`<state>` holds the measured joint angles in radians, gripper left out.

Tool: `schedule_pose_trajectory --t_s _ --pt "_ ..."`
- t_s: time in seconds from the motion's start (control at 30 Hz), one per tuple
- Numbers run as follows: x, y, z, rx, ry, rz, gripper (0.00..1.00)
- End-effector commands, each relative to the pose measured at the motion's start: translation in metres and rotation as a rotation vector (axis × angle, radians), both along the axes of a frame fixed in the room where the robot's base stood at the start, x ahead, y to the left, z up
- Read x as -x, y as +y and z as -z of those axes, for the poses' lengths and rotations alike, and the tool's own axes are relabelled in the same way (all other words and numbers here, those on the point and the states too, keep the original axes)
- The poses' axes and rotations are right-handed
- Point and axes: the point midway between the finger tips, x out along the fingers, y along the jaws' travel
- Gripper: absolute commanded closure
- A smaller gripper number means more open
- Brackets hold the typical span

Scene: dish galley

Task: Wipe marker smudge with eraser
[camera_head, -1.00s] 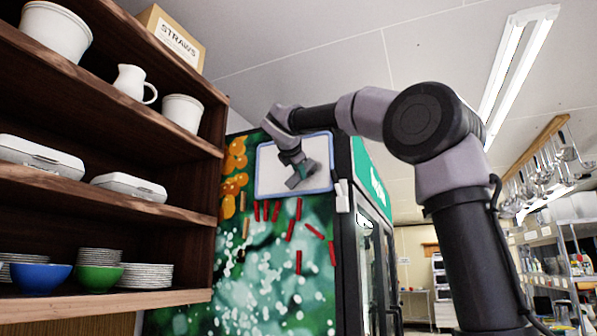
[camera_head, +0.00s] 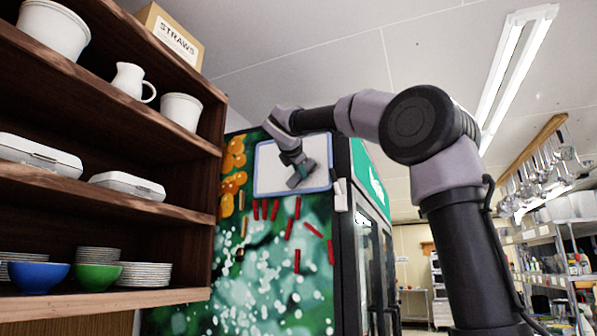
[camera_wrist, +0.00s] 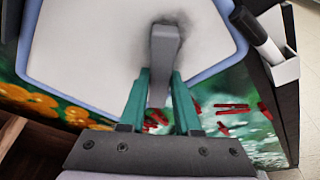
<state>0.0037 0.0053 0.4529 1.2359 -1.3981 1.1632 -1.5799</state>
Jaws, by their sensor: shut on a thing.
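The whiteboard (camera_head: 268,172), white with a blue frame, is on the side of a tall green cabinet. It fills the upper part of the wrist view (camera_wrist: 90,50). My gripper (camera_wrist: 158,82) is shut on a grey eraser (camera_wrist: 163,50), held between its green fingers against or very near the board. In the head view my gripper (camera_head: 298,172) is in front of the board's right half. A dark grey smudge (camera_wrist: 200,24) shows on the board around the eraser's far end. Part of the smudge is hidden behind the eraser.
A holder (camera_wrist: 283,70) with a black-and-white marker (camera_wrist: 256,35) sits beside the board's right edge. Several red strips (camera_head: 290,229) are on the cabinet below the board. Wooden shelves (camera_head: 110,185) with dishes stand at left.

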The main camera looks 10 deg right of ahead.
Motion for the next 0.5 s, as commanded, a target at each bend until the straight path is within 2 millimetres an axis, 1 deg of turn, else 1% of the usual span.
schedule_pose_trajectory --t_s 0.27,0.37,0.5 --pt "-0.004 -0.003 0.0 0.001 -0.001 0.0 1.0" --pt "-0.002 -0.005 0.0 0.001 -0.001 0.001 1.0" --pt "0.006 -0.014 -0.001 0.001 -0.002 0.002 1.0"
